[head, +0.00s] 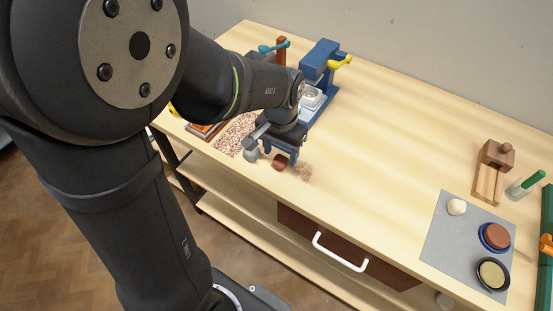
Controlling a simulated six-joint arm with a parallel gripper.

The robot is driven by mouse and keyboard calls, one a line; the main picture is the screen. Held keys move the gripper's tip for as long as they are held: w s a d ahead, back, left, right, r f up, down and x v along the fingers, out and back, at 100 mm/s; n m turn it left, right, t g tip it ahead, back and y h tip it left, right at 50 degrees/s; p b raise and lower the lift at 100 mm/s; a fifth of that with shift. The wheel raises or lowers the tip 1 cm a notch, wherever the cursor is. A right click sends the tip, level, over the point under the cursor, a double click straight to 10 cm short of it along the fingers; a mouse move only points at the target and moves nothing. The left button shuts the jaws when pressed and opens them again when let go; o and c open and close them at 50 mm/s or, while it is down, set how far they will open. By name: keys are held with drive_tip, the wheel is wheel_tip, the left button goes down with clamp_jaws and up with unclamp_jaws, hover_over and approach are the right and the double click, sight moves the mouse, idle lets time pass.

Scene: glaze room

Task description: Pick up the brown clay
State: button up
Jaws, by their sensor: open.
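A small smooth dark reddish-brown lump (280,161), which looks like the brown clay, lies on the wooden table near its front edge. My gripper (274,152) is open and low over the table, right at this lump. Its fingers partly hide the lump, and I cannot tell whether they touch it. A light brown speckled lump (304,172) lies just to the right of the gripper. A grey rounded lump (252,154) shows to the left, close beside the gripper.
A blue press with a yellow handle (319,62) stands behind my gripper. A speckled mat (234,134) lies left of it. A grey mat (444,245) at right holds a cream lump (457,207) and two round dishes. The table's middle is clear.

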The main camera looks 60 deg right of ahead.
sight(280, 163)
drive_tip(key=shift+a+f, duration=0.1)
drive_tip(key=shift+f, duration=1.8)
drive_tip(key=c, duration=1.1)
